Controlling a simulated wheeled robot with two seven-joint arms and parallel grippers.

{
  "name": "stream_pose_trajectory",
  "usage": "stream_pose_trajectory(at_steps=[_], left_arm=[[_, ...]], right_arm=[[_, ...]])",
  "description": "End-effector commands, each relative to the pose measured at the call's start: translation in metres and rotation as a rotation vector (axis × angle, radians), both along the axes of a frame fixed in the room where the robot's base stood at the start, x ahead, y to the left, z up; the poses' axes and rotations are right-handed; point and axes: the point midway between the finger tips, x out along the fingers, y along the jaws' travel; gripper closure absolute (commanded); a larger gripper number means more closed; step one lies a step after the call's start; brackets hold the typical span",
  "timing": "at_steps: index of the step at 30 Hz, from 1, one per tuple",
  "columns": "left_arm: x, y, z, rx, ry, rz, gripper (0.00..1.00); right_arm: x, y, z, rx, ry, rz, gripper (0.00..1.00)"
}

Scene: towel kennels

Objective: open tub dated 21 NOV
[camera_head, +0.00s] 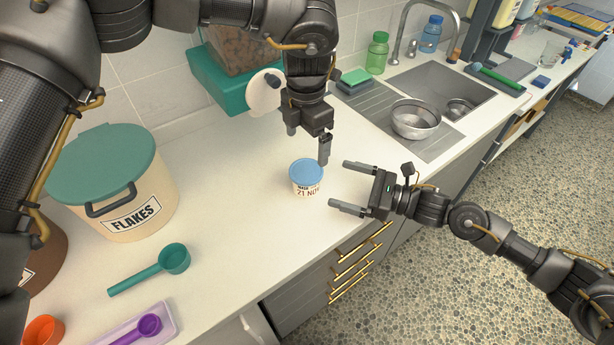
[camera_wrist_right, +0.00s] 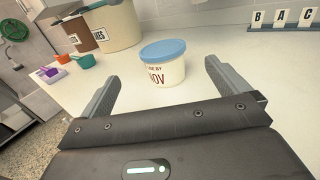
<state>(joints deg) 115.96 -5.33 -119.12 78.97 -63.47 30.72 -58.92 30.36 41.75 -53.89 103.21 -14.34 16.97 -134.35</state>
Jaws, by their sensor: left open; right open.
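The tub dated 21 NOV (camera_head: 306,187) is small and white with a blue lid (camera_head: 306,171), upright on the white counter. The lid sits on the tub. My left gripper (camera_head: 308,148) is open, pointing down just above and behind the tub, apart from it. My right gripper (camera_head: 338,186) is open, its fingers pointing left toward the tub from the right, not around it. In the right wrist view the tub (camera_wrist_right: 166,72) stands ahead, between and beyond the two fingertips, and its blue lid (camera_wrist_right: 163,48) shows clearly. Part of its label reads "NOV".
A FLAKES bucket (camera_head: 124,195) stands at the left. A green scoop (camera_head: 160,266) and a purple scoop (camera_head: 140,329) lie at the front left. A sink (camera_head: 446,88) with a metal bowl (camera_head: 415,120) is at the right. The counter around the tub is clear; its front edge is near.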

Motion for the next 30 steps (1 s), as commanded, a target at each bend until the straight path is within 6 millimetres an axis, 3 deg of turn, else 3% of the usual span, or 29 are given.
stream_pose_trajectory(at_steps=[15, 21, 30], left_arm=[[0.008, -0.002, -0.005, 0.001, 0.009, -0.002, 0.05], [0.008, -0.001, -0.005, 0.001, 0.009, -0.001, 0.05], [0.008, -0.001, -0.005, 0.001, 0.009, -0.001, 0.05]], right_arm=[[0.037, 0.078, -0.003, 0.001, 0.007, -0.003, 0.0], [0.042, 0.091, -0.003, 0.0, 0.008, -0.002, 0.0], [0.043, 0.092, -0.003, 0.0, 0.008, -0.003, 0.0]])
